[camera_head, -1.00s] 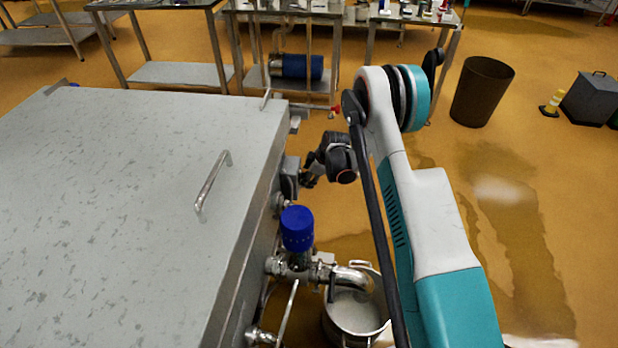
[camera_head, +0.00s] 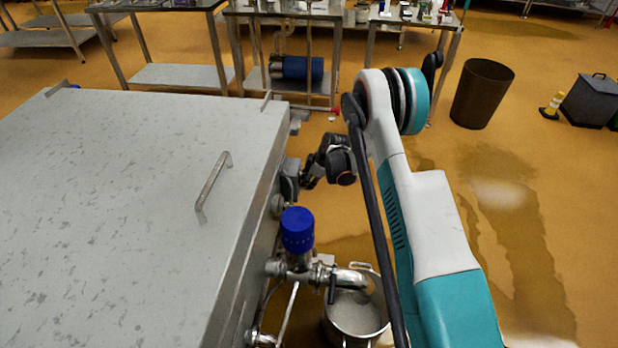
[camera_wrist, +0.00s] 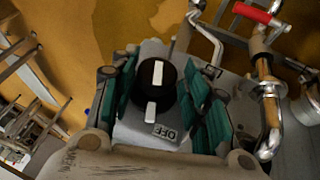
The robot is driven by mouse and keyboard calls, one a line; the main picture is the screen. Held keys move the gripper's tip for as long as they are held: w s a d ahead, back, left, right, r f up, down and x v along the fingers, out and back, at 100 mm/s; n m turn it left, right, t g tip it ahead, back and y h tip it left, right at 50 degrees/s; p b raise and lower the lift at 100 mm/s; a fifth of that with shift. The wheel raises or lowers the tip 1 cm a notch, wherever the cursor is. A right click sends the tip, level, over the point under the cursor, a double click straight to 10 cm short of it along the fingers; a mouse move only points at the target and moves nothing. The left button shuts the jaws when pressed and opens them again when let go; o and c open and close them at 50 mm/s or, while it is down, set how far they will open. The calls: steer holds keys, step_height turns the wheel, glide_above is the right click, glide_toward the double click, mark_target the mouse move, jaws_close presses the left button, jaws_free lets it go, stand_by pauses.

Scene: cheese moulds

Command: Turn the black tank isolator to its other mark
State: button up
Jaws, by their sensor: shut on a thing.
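The black isolator knob (camera_wrist: 156,88) sits on a grey box in the wrist view. It has a white bar across its face and a white strip towards the lower side. A label reading OFF (camera_wrist: 165,132) is on the box just below the knob. My gripper (camera_wrist: 162,90) has its teal-padded fingers on both sides of the knob and is shut on it. In the head view the grey isolator box (camera_head: 289,178) is on the side of the steel tank (camera_head: 120,190), with my gripper (camera_head: 308,180) against it. The knob is hidden there.
A blue-capped valve (camera_head: 297,230) and pipework stick out from the tank side, nearer than the isolator. A steel pot (camera_head: 355,316) stands below. A red-handled valve (camera_wrist: 258,14) and pipe are right of my gripper in the wrist view.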

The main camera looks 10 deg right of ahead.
steer(key=shift+w+d+r, duration=0.2)
steer(key=shift+w, duration=0.15)
steer(key=g+y, duration=0.1)
steer(key=g, duration=0.1)
steer(key=shift+w+d+m+g, duration=0.1)
steer(key=shift+w+m+g, duration=0.05)
steer(key=shift+m+g, duration=0.2)
steer(key=shift+w+m+g+y, duration=0.1)
steer(key=shift+m+g+y, duration=0.15)
steer(key=shift+g+y, duration=0.5)
steer(key=shift+g, duration=0.4)
steer(key=shift+d, duration=0.1)
steer(key=o, duration=0.7)
steer(key=shift+c, duration=0.2)
steer(key=shift+o, duration=0.9)
steer(key=shift+f, duration=0.2)
